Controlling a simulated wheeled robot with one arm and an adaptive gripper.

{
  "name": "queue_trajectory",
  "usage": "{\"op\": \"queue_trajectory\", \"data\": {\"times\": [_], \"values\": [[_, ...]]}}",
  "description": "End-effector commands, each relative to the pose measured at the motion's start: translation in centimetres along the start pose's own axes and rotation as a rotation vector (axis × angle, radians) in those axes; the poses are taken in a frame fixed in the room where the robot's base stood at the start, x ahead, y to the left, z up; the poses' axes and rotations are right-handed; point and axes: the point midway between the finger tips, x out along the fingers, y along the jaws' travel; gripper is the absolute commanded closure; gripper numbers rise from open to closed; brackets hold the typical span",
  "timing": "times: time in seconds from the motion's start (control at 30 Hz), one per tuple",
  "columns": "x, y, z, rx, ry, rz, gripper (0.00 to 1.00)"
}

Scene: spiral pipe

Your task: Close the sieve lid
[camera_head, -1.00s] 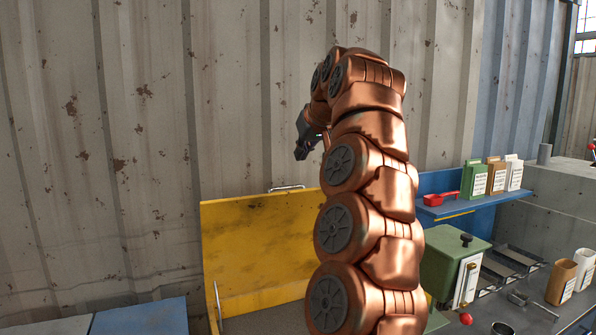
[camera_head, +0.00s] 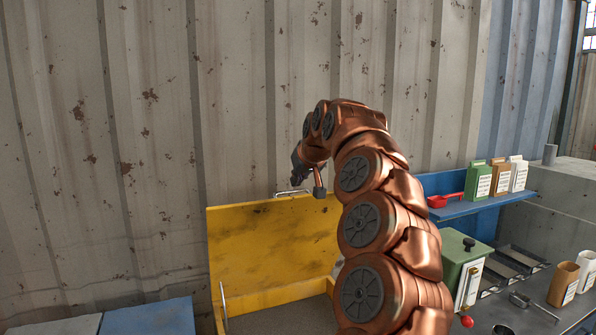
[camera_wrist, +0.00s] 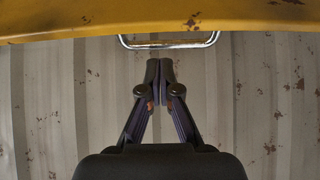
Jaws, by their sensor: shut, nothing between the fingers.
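The yellow sieve lid (camera_head: 270,240) stands raised, close to upright, at the back of its yellow box (camera_head: 285,292). A metal bar handle (camera_head: 288,194) sits on the lid's top edge. In the wrist view the lid's edge (camera_wrist: 60,25) runs along the top, with the handle (camera_wrist: 170,43) hanging from it. My gripper (camera_head: 296,182) is just above the handle in the head view. In the wrist view its fingertips (camera_wrist: 159,63) are together and empty, a little short of the handle bar. I cannot tell whether they touch it.
A corrugated metal wall (camera_head: 130,150) stands behind the lid. To the right are a green box (camera_head: 462,262), a blue shelf (camera_head: 470,212) with a red scoop (camera_head: 445,200) and cartons, and cups (camera_head: 563,283). A blue surface (camera_head: 150,317) lies at the lower left.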

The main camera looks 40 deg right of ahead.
Motion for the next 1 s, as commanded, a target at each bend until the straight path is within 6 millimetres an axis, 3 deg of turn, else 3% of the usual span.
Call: {"op": "queue_trajectory", "data": {"times": [0.63, 1.0], "values": [[-0.8, -0.1, 2.8, 0.000, -0.003, -0.001, 1.00], [-0.9, -0.1, 3.1, -0.002, -0.002, -0.001, 1.00]]}}
